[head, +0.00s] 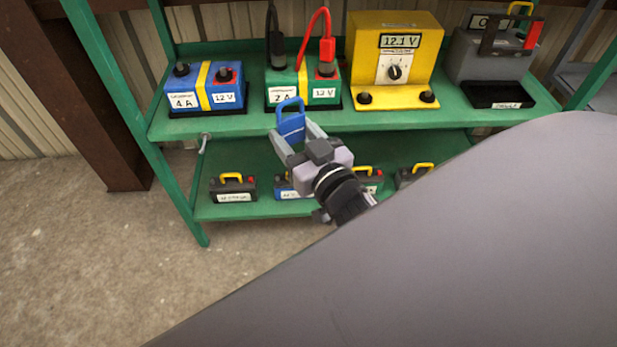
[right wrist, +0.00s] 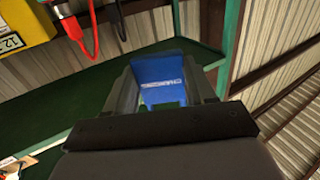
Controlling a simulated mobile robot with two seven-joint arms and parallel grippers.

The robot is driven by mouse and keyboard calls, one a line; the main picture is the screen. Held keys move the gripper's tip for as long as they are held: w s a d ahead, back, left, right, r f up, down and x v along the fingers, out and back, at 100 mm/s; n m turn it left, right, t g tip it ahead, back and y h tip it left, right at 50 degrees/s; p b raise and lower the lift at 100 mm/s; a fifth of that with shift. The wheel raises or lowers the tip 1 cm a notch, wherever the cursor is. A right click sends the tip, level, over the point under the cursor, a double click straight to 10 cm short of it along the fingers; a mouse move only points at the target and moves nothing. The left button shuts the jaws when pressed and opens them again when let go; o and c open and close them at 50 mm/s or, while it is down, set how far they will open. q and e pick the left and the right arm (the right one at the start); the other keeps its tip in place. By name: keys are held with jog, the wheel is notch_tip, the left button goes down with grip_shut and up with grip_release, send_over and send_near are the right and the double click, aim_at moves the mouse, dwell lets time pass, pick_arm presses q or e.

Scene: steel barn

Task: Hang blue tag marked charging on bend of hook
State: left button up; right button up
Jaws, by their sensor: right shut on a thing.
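The blue tag (head: 291,122) has a loop handle at its top and pale lettering on its face. My right gripper (head: 296,140) is shut on the tag and holds it upright in front of the upper shelf's edge. In the right wrist view the tag (right wrist: 160,72) sits between the two fingers, its lettering partly readable. A small grey hook (head: 204,139) sticks out below the upper shelf's front edge near the left post. The tag is to the right of the hook and apart from it. My left gripper is in neither view.
Several batteries, one a black battery (head: 232,188), stand on the lower shelf. The floor (head: 80,240) at left is clear.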

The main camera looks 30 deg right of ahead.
pick_arm(q)
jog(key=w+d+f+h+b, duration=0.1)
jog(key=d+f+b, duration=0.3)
jog(key=b, duration=0.9)
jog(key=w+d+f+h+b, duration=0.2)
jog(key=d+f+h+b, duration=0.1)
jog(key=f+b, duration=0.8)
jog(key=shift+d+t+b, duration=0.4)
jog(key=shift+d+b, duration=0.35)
jog(key=shift+b, duration=0.25)
pick_arm(e)
jog(key=w+d+f+m+h, duration=0.1)
jog(key=w+d+f, duration=0.2)
jog(key=f, duration=0.9)
jog(key=w+d+f+m+h, duration=0.1)
jog(key=w+d+f, duration=0.3)
jog(key=f, duration=0.9)
jog(key=shift+d+f+g+h, duration=0.3)
jog(key=shift+d+h, duration=0.25)
jog(key=shift+h, duration=0.25)
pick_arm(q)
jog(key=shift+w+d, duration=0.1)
pick_arm(e)
jog(key=shift+w, duration=0.15)
